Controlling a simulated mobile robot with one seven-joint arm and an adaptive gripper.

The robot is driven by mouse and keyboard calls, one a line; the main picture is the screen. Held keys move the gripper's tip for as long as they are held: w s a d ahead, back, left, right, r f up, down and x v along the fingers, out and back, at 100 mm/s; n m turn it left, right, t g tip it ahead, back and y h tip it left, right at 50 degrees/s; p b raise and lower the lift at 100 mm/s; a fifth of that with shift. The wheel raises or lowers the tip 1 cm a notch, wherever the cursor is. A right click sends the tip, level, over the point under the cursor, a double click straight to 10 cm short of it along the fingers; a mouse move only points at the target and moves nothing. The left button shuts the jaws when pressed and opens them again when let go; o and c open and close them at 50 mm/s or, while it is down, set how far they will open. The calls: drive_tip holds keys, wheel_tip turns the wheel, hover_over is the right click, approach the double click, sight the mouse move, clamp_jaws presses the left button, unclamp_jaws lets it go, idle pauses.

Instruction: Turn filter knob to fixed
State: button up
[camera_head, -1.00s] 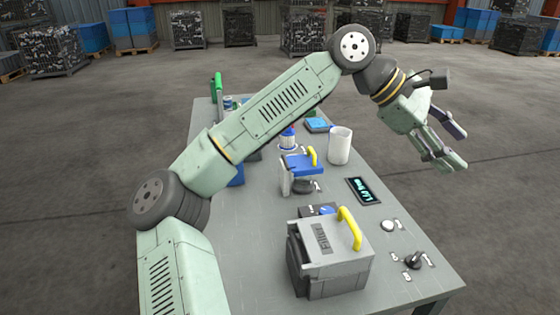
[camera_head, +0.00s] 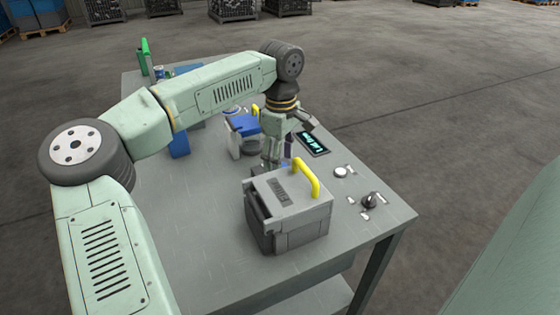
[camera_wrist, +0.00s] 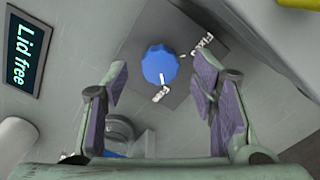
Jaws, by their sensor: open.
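A blue scalloped knob (camera_wrist: 160,62) on a dark square plate shows in the wrist view. Its white pointer mark faces the short lower label; a second label, which looks like "fixed", lies at the upper right. My gripper (camera_wrist: 160,78) is open, its purple-padded fingers on either side of the knob in the picture, not touching it. In the head view my gripper (camera_head: 278,155) points down behind the grey box marked Filter (camera_head: 290,212), which has a yellow handle. The knob is hidden there.
A display (camera_wrist: 24,58) reads "Lid free"; it also shows in the head view (camera_head: 312,143). A white button (camera_head: 341,172) and a dark knob (camera_head: 370,199) sit right of the filter box. A blue-lidded unit (camera_head: 240,123) stands behind.

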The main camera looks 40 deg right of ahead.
drive_tip(key=shift+f, duration=0.85)
drive_tip(key=shift+c, duration=0.3)
drive_tip(key=c, duration=1.1)
